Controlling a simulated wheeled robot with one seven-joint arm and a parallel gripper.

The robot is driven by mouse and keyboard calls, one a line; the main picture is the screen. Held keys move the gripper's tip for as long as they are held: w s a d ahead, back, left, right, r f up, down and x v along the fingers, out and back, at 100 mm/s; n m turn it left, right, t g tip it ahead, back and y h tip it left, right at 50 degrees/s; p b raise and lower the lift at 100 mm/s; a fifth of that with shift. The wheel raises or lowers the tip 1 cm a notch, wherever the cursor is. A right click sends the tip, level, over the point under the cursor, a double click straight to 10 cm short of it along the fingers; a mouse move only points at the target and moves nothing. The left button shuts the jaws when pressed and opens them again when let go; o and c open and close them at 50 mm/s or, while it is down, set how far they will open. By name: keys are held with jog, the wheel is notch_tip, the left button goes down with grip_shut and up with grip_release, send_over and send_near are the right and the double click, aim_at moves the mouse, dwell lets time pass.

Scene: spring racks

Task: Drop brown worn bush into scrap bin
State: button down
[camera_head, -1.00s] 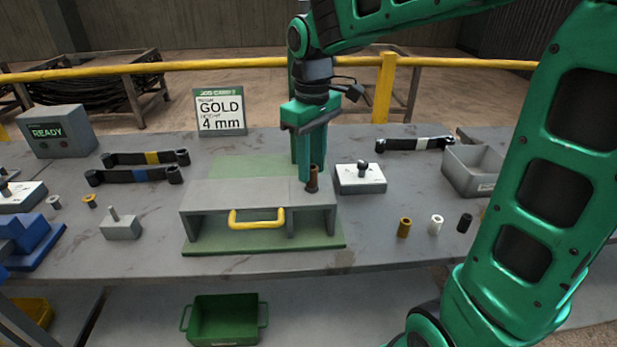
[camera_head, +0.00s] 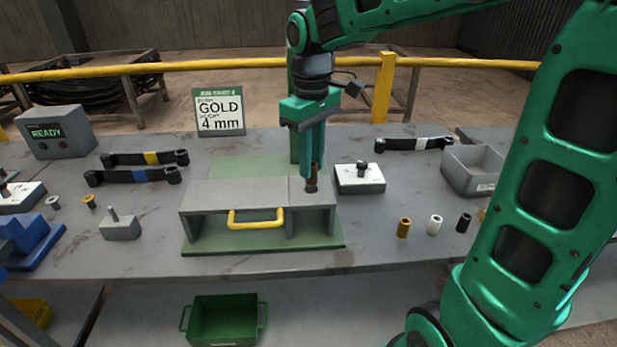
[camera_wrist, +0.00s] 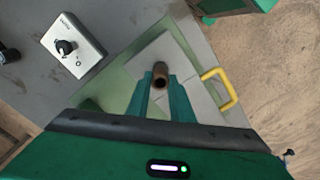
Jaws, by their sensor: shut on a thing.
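The brown worn bush (camera_head: 312,183) stands upright at the top of the right part of the grey bench fixture (camera_head: 235,192). My gripper (camera_head: 308,178) points down over it, with its green fingers shut on the bush. In the wrist view the bush (camera_wrist: 160,74) shows its dark open end between the fingertips (camera_wrist: 161,88). A grey open bin (camera_head: 473,187) with a small label stands at the table's right side. A green bin (camera_head: 224,322) with handles sits below the table front. I cannot read which one is the scrap bin.
A white block with a black knob (camera_head: 361,178) is close to the right of my gripper. Several small bushes (camera_head: 404,228) stand front right. The fixture has a yellow handle (camera_head: 256,220).

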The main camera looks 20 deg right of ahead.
jog(key=shift+r, duration=2.6)
